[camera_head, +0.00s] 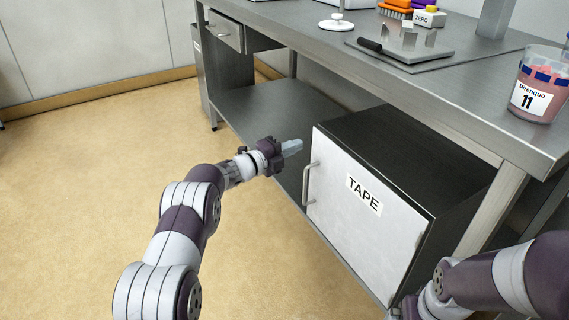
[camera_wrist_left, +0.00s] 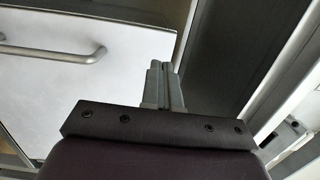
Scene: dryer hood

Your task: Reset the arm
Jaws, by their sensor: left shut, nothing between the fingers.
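My left gripper (camera_head: 292,147) is shut and empty, at the left of the cabinet marked TAPE. In the left wrist view its two fingers (camera_wrist_left: 163,86) lie together. The cabinet (camera_head: 415,150) is dark with a white door, and the door (camera_head: 340,205) looks shut. Its metal handle (camera_head: 307,183) is below the left gripper and apart from it. The handle also shows in the left wrist view (camera_wrist_left: 60,52), left of the fingers. My right arm shows at the lower right of the head view; its gripper is not visible.
The steel workbench (camera_head: 450,105) stands above the cabinet. On it are a cup labelled 11 (camera_head: 540,85), a metal plate with a dark handle (camera_head: 405,47) and a white lidded dish (camera_head: 336,22). A lower shelf (camera_head: 265,110) lies behind the left gripper. The floor (camera_head: 90,170) at left is clear.

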